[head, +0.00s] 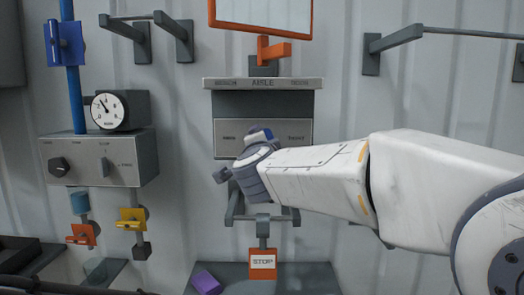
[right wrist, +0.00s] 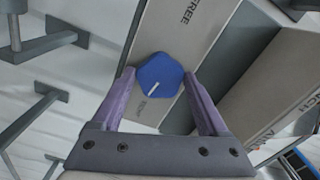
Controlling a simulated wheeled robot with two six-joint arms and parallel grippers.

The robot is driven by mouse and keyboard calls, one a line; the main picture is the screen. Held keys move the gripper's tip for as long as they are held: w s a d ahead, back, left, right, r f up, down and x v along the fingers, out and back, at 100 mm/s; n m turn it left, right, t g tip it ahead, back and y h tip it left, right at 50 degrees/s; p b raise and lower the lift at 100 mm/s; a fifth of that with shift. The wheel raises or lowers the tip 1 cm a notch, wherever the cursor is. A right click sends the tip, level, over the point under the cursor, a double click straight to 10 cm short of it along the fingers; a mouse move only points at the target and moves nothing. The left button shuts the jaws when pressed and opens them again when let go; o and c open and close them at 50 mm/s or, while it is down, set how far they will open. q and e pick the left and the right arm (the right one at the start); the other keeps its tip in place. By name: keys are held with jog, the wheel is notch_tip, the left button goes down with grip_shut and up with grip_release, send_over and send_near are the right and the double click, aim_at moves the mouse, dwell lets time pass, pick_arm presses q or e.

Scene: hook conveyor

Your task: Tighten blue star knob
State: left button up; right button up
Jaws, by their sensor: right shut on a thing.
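The blue star knob (right wrist: 160,74) sits on a grey panel face in the right wrist view, with a white pointer line on it. The line points toward the lower left, near printed lettering; "FREE" is printed at the far end of the panel. My right gripper (right wrist: 158,80) has its two purple-grey fingers on either side of the knob and is shut on it. In the head view my right arm reaches in from the right, and its gripper end (head: 255,165) covers most of the panel's centre and hides most of the knob. My left gripper is not in view.
A grey box with a black dial (head: 60,166) and a round gauge (head: 108,109) stand at left. An orange frame (head: 263,52) hangs above the panel. Wall hooks (head: 175,38) flank it. An orange-framed tag (head: 263,261) hangs below; a purple block (head: 206,282) lies on the shelf.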

jog(key=shift+f+m, duration=0.15)
jog(key=shift+m, duration=0.45)
jog(key=shift+b, duration=0.3)
jog(key=o, duration=1.3)
jog(key=shift+c, duration=0.2)
jog(key=shift+s, duration=0.1)
jog(key=s+b, duration=0.2)
jog(key=s, duration=0.8)
jog(key=shift+s, duration=0.15)
